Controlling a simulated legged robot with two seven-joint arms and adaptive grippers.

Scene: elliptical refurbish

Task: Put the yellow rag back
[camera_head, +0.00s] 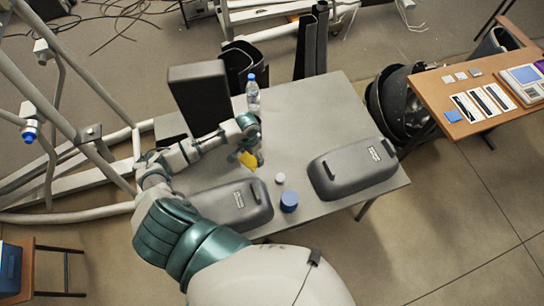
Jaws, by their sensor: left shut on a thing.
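The yellow rag (248,160) is a small bright patch over the middle of the grey table (306,110). My left arm comes in from the left, and my left gripper (243,154) is shut on the rag. The fingers partly cover the rag. It appears held above the table, near the bottle; the exact height is hard to tell. My right gripper is not in view.
A clear bottle with a blue cap (252,94) stands behind the gripper. A dark grey cover (352,167) lies at right, another (236,204) at front left. A blue round container (289,201) and small white item (280,178) sit between them. The table's back right is clear.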

